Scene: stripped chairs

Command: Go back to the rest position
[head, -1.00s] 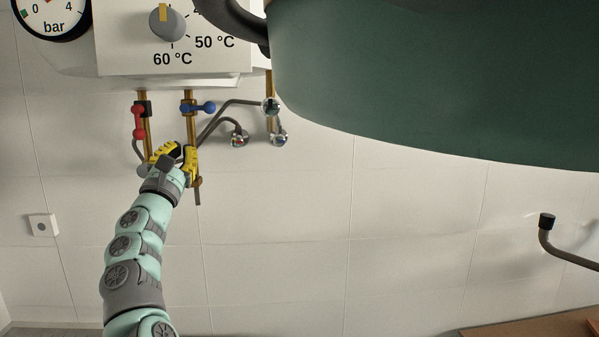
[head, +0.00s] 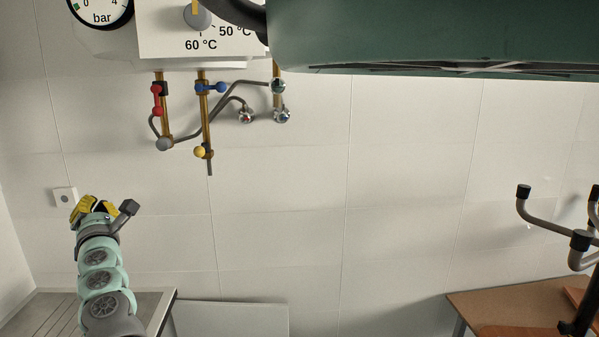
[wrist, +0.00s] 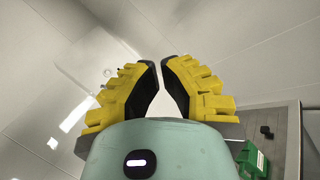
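My gripper (head: 85,205) is at the lower left in the head view, in front of the white wall and well below and left of the boiler's pipes. In the wrist view my gripper (wrist: 159,62) shows its two yellow, black-lined fingers with a narrow gap between the tips and nothing in it. The arm points upward, bent up from the lower left corner.
The boiler (head: 170,40) hangs above, with red (head: 157,100), blue (head: 212,87) and yellow (head: 200,152) valve handles below it. A wall socket (head: 64,197) is beside my gripper. A grey-framed table (head: 168,306) stands low left. A large green body (head: 420,40) fills the upper right.

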